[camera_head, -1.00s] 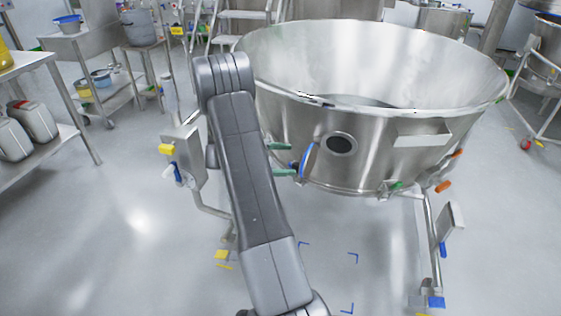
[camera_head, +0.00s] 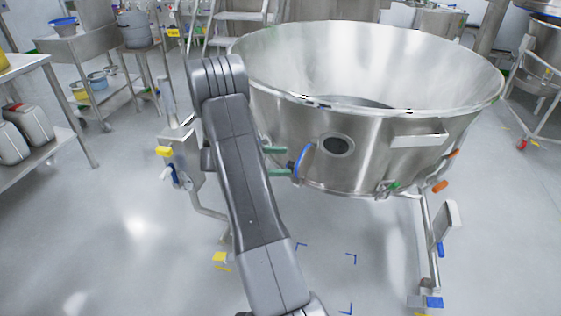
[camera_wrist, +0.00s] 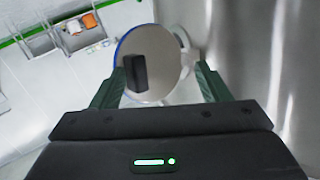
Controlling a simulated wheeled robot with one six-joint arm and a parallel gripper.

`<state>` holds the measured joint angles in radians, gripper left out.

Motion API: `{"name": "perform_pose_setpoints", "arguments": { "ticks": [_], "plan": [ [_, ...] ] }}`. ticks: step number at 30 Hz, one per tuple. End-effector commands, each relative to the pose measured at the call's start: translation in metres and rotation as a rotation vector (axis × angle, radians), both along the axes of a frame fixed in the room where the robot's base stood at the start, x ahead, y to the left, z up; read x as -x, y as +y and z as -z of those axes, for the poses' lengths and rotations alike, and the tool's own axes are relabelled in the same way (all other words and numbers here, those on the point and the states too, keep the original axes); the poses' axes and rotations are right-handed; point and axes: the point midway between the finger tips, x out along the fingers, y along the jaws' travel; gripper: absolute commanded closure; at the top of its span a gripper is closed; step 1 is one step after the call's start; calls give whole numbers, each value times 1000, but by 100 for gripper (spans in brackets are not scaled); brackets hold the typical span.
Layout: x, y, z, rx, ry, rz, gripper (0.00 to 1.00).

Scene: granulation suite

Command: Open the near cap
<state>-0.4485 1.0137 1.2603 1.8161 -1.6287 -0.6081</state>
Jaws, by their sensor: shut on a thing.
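The near cap (camera_head: 303,160) is a round, blue-rimmed disc beside the dark round port (camera_head: 338,146) in the bowl's wall. It stands swung out to the left, and the port opening shows uncovered. In the wrist view the cap (camera_wrist: 158,88) shows a pale metal face with a black block-shaped handle (camera_wrist: 135,73). My gripper (camera_head: 288,161) is at the cap's left side, its green fingers on either side of the disc in the wrist view. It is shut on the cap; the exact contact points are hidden.
The large steel bowl (camera_head: 430,125) fills the right, with a bracket handle (camera_head: 418,140) on its wall. A frame leg (camera_head: 428,240) stands at right. A steel post with a yellow tag (camera_head: 164,151) is left of my arm. Floor at lower left is clear.

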Motion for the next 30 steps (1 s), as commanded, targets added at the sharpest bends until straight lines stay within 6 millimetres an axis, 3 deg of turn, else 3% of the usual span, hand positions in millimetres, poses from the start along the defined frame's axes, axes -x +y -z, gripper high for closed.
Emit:
{"name": "perform_pose_setpoints", "arguments": {
  "ticks": [1,3,12,18,24,30],
  "plan": [
    [-4,4,-7,6,-12,-9,52],
    [-1,14,-8,6,-12,-9,62],
    [19,81,-15,3,-7,-7,62],
    [29,115,-19,2,-6,-2,62],
    [33,130,-21,2,-3,1,62],
    [34,131,-21,2,-3,1,62]
  ]
}}
